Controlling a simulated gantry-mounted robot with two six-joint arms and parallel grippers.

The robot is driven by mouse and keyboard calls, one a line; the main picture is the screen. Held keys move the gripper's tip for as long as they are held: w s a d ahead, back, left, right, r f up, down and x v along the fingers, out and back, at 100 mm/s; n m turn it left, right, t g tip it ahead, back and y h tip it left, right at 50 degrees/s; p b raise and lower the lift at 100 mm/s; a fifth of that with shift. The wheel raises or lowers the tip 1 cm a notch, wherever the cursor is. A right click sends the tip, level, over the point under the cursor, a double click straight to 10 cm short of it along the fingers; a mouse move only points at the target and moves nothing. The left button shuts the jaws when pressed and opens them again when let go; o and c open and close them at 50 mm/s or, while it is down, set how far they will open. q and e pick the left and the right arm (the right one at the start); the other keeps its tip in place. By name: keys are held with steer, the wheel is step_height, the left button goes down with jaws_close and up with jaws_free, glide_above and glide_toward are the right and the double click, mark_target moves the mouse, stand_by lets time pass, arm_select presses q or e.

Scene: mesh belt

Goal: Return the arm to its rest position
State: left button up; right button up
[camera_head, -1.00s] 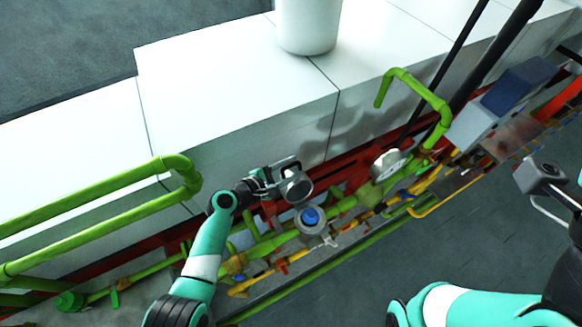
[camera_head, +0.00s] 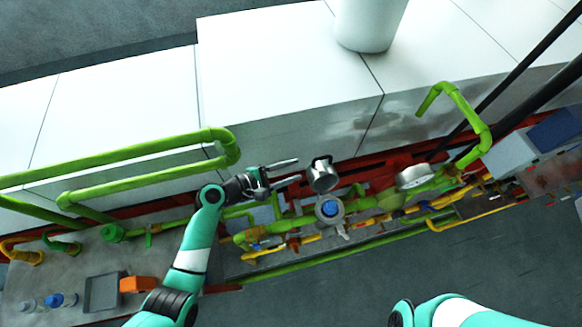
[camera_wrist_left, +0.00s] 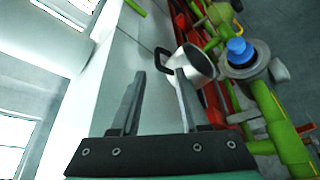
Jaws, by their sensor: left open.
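My left gripper (camera_head: 298,170) is open and empty at the front of the white blocks, and its fingers point right. A metal cup (camera_head: 322,174) is just beyond the fingertips, above the green pipework. In the left wrist view, the two fingers (camera_wrist_left: 160,75) are spread apart, with the cup (camera_wrist_left: 197,64) beyond and to the right. The cup's dark handle shows near the gap between the tips; I cannot tell whether anything touches. What supports the cup is unclear. My right gripper is not in view.
A blue-topped valve (camera_head: 330,209) is just below the cup. Green pipes (camera_head: 150,148) bend out at the left. A grey tray (camera_head: 104,292) and an orange block (camera_head: 138,284) lie at lower left. A white cylinder (camera_head: 368,22) stands on the blocks.

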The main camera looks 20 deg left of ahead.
arm_select(q)
steer(key=shift+d, duration=0.1)
stand_by(0.3)
steer(key=w+d+r+m+t, duration=0.1)
steer(key=w+d+r+m, duration=0.15)
steer(key=r, duration=0.65)
steer(key=w+d+r+m+t, duration=0.1)
steer(key=w+r+m, duration=0.15)
steer(key=r, duration=0.75)
step_height(320, 180, up, 22)
steer(key=s+a+m+t, duration=0.2)
steer(key=m+t, duration=0.3)
steer(key=m, duration=0.2)
steer(key=s+a+r+m+t+y, duration=0.4)
steer(key=s+r, duration=0.3)
steer(key=r, duration=0.2)
steer(key=s+a+r+m+t+y+p, duration=0.1)
steer(key=s+a+r+m+t+y, duration=0.3)
steer(key=s+r, duration=0.4)
steer(key=shift+s+a+r+t, duration=0.25)
steer(key=shift+a+r+t, duration=0.1)
steer(key=shift+r+t, duration=0.5)
steer(key=shift+f, duration=0.1)
